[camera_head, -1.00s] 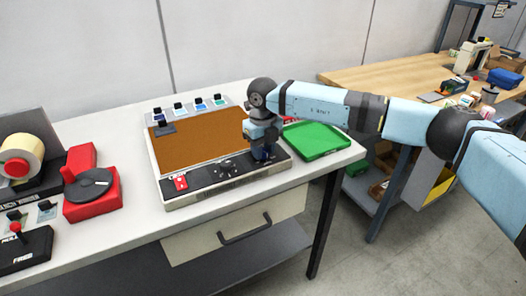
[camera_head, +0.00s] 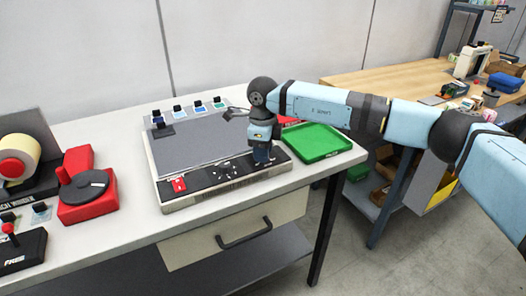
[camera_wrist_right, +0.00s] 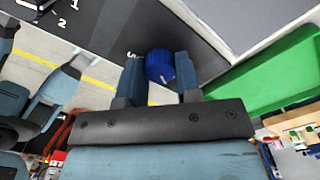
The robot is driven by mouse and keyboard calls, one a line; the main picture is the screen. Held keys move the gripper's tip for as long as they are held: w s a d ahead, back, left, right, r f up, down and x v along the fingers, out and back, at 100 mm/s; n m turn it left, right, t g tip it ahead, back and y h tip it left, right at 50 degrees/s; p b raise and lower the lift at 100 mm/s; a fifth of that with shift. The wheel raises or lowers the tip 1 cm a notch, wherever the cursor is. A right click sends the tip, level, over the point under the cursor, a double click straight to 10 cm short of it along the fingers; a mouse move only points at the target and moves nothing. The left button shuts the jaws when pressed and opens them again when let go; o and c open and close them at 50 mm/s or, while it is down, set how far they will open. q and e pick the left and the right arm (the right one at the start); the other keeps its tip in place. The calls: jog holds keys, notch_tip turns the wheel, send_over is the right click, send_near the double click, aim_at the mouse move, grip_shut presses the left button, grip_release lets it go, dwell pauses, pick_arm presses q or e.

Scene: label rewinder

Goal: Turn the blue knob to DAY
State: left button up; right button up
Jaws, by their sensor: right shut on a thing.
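The blue knob (camera_wrist_right: 159,66) shows in the right wrist view between the two fingers of my right gripper (camera_wrist_right: 160,76). The fingers are shut on it from both sides. In the head view my right gripper (camera_head: 262,158) points down at the right end of the black control strip (camera_head: 215,178), and it hides the knob there. The strip runs along the front of a box with a large flat panel (camera_head: 205,142), now grey. The DAY mark cannot be read, and which way the knob points cannot be told. My left gripper is not in view.
A red switch (camera_head: 179,185) sits at the strip's left end. A green tray (camera_head: 316,141) lies right of the box. Several small coloured holders line its back. Red devices (camera_head: 88,190) stand at the left. Bare white tabletop lies in front of the box.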

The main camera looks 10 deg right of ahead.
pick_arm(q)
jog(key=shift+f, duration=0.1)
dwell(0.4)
pick_arm(e)
jog(key=o, duration=0.9)
pick_arm(q)
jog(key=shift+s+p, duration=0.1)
jog(key=shift+p, duration=0.25)
pick_arm(e)
notch_tip(320, 180, up, 14)
jog(key=shift+f, duration=0.1)
